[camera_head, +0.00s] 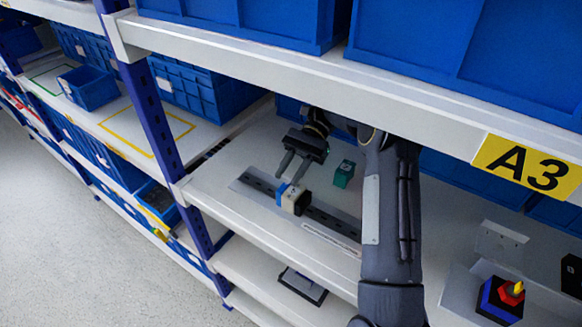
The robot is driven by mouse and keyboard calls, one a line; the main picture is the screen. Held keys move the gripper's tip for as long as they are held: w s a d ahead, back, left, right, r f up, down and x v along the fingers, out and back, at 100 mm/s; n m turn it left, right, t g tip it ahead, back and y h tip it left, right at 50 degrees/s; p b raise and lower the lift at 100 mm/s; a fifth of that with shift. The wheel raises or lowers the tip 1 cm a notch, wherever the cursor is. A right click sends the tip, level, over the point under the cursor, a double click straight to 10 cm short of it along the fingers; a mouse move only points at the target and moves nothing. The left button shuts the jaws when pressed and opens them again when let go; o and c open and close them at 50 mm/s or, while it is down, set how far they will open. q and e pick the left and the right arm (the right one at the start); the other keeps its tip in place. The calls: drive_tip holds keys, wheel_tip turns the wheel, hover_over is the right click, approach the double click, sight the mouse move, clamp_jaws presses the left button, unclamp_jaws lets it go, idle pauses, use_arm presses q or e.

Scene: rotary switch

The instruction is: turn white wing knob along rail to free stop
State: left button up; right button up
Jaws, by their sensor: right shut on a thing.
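A dark rail (330,220) on a grey plate runs diagonally across the white shelf. A small switch body with blue, white and black parts sits on the rail at about its middle. The white wing knob (288,196) is small here, and its wing angle cannot be made out. My right gripper (289,180) reaches down from behind, with its two fingers at the blue and white side of the switch. It is shut on the knob, and the fingers partly hide the grip. My left gripper is not in view.
A dark green block (344,174) stands right of my right gripper. My right arm covers the rail's right end. Blue bins (240,20) and a shelf beam (300,65) are overhead. A red and blue device (502,298) sits at lower right.

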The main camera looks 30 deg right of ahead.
drive_tip(key=o, duration=1)
